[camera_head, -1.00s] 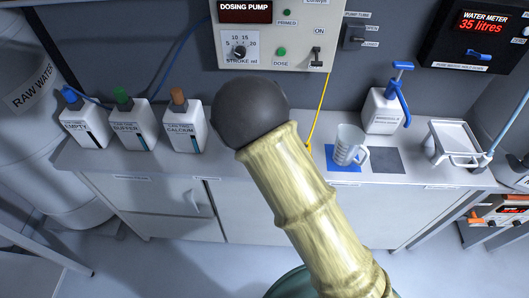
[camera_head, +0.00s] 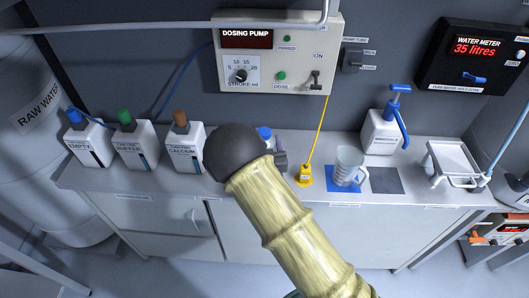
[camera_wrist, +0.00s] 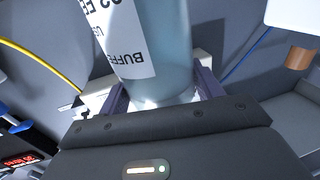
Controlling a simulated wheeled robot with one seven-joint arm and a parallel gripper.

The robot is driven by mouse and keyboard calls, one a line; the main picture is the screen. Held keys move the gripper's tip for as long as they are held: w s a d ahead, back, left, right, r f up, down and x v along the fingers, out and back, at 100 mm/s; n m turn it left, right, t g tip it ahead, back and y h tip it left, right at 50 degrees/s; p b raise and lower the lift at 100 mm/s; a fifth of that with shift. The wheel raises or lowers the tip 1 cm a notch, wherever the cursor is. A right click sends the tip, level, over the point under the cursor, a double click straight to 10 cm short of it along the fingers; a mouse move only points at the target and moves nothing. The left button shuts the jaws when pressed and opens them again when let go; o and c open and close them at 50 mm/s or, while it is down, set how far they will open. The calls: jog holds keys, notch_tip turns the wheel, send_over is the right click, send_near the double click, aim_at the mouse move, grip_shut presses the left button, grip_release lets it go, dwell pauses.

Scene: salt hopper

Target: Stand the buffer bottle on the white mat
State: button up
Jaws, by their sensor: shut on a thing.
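In the wrist view a clear bottle with pale blue contents (camera_wrist: 165,65) stands between the two dark purple fingers of my gripper (camera_wrist: 160,92), which is shut on it. Its white label, upside down in this view, reads "BUFFE...". In the head view my arm's dark joint hides most of the bottle and gripper. A blue cap (camera_head: 264,133) and part of a purple finger show just right of that joint, over the bench. I cannot tell whether the bottle's base touches anything. I cannot make out a white mat in either view.
The bench (camera_head: 130,192) holds white jugs marked EMPTY (camera_head: 88,143), BUFFER (camera_head: 134,148) and CALCIUM (camera_head: 186,152) at left. To the right are a yellow probe (camera_head: 304,175), a clear jug (camera_head: 347,166) on a blue mat, a bare dark mat (camera_head: 384,180), a pump bottle (camera_head: 384,130) and a tray (camera_head: 455,160).

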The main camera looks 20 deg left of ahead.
jog(key=shift+f+p, duration=0.55)
jog(key=shift+f, duration=1.45)
jog(key=shift+f+b, duration=0.25)
jog(key=shift+b, duration=0.05)
jog(key=o, duration=1.3)
jog(key=shift+o, duration=0.2)
